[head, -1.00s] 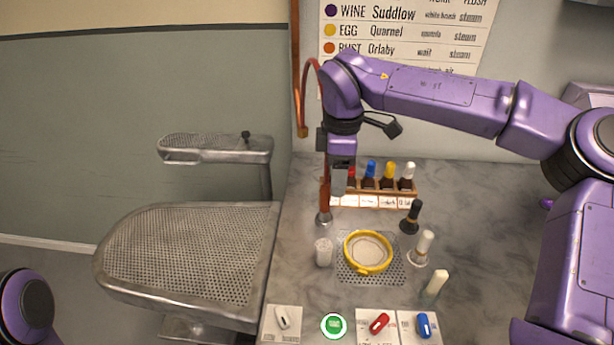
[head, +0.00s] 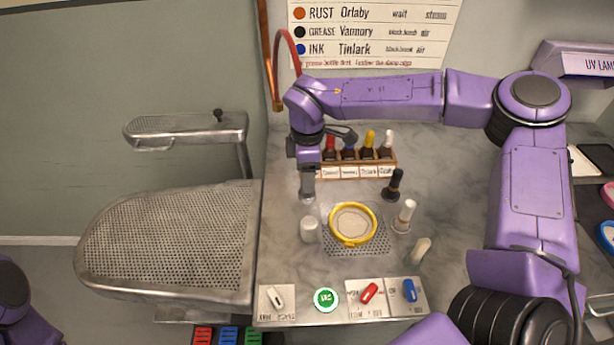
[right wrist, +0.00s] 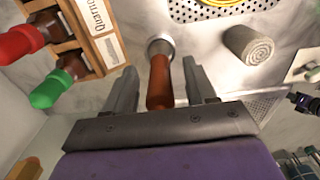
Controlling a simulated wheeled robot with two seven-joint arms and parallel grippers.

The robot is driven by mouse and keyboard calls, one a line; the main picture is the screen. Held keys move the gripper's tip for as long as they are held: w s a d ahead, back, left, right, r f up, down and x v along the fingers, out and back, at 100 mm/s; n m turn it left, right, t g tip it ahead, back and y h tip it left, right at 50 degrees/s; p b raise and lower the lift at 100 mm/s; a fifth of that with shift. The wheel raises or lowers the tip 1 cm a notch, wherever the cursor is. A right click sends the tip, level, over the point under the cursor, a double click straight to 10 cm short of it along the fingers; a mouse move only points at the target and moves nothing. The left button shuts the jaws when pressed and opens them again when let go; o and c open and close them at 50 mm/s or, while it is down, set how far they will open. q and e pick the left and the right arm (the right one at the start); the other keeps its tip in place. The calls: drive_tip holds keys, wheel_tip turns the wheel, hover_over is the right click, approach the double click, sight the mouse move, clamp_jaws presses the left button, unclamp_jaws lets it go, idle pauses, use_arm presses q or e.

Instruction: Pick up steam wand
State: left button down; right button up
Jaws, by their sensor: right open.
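The steam wand (right wrist: 160,82) shows in the right wrist view as a red-brown grip with a metal end, standing at the counter. My right gripper (right wrist: 160,75) is open, with one finger on each side of the wand's grip and visible gaps between. In the head view my right gripper (head: 308,190) points down and hides most of the wand. A red-brown hose (head: 288,45) hangs at the wall behind my right wrist. My left gripper is out of view; only part of my left arm shows at the lower left.
A wooden rack (head: 350,171) of bottles with coloured caps stands right behind the gripper. A perforated pressing board (head: 170,240) lies to the left.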

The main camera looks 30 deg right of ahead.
drive_tip(key=shift+w, duration=0.1)
clamp_jaws()
drive_tip(key=shift+r, duration=0.15)
drive_tip(key=shift+r, duration=0.35)
drive_tip(key=s+a+r+b, duration=0.1)
drive_tip(key=s+r+b, duration=0.4)
drive_tip(key=s+r, duration=0.7)
drive_tip(key=shift+s, duration=1.05)
